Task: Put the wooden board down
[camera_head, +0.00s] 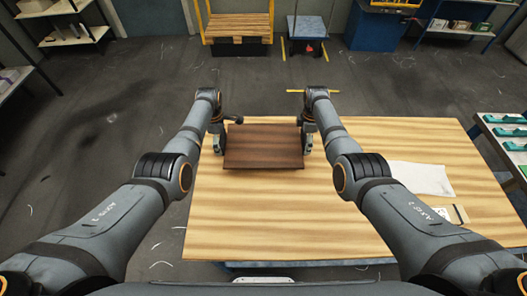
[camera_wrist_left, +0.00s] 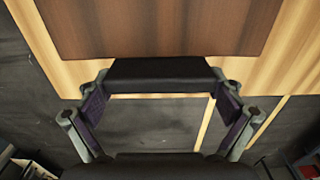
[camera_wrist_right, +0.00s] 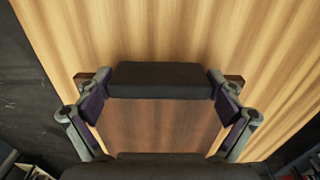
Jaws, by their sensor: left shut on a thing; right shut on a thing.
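The wooden board (camera_head: 264,148) is a dark brown, flat rectangle over the far part of the pale wooden table (camera_head: 290,215). My left gripper (camera_head: 219,142) is at its left edge and my right gripper (camera_head: 306,143) at its right edge, both shut on it. In the left wrist view the board (camera_wrist_left: 160,28) fills the top, beyond the black gripper bar. In the right wrist view the board (camera_wrist_right: 155,122) shows between the finger linkages. The grip contacts are not clearly visible. I cannot tell whether the board touches the tabletop.
A white cloth (camera_head: 421,178) lies on the table at the right, with a small dark-and-white item (camera_head: 459,214) near it. The table's near middle is clear. A rack with teal items (camera_head: 508,131) stands at the right. A pallet (camera_head: 238,27) is at the back.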

